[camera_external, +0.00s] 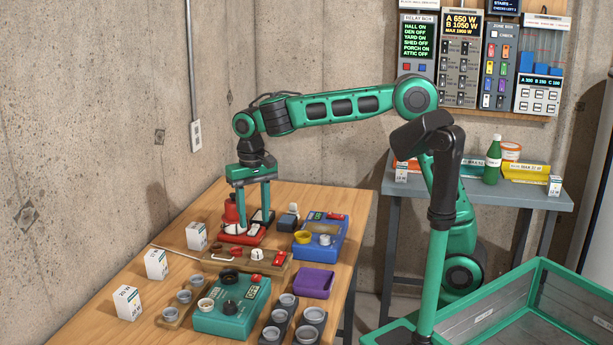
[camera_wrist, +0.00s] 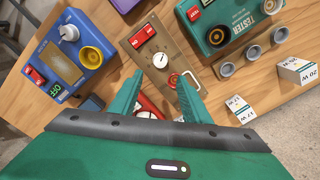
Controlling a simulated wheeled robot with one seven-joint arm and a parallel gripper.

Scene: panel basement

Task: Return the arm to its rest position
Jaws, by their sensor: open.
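My green arm reaches left over the wooden table (camera_external: 190,290), and my gripper (camera_external: 251,220) points down at the table's far part. Its two green fingers are apart, with nothing visibly clamped between them. They hang at a red device (camera_external: 238,236); whether they touch it cannot be told. In the wrist view my gripper (camera_wrist: 160,78) is open, and red and white parts (camera_wrist: 148,106) show between the fingers, partly hidden. A brown panel (camera_wrist: 142,48) with a red switch and a white dial lies just beyond the fingertips.
A blue device (camera_external: 325,243), a purple tray (camera_external: 314,281), a teal tester (camera_external: 232,308), grey cups (camera_external: 305,330) and white boxes (camera_external: 156,264) crowd the table. A concrete wall (camera_external: 90,130) stands close behind. A grey side table (camera_external: 480,194) and a green-rimmed bin (camera_external: 540,290) stand right.

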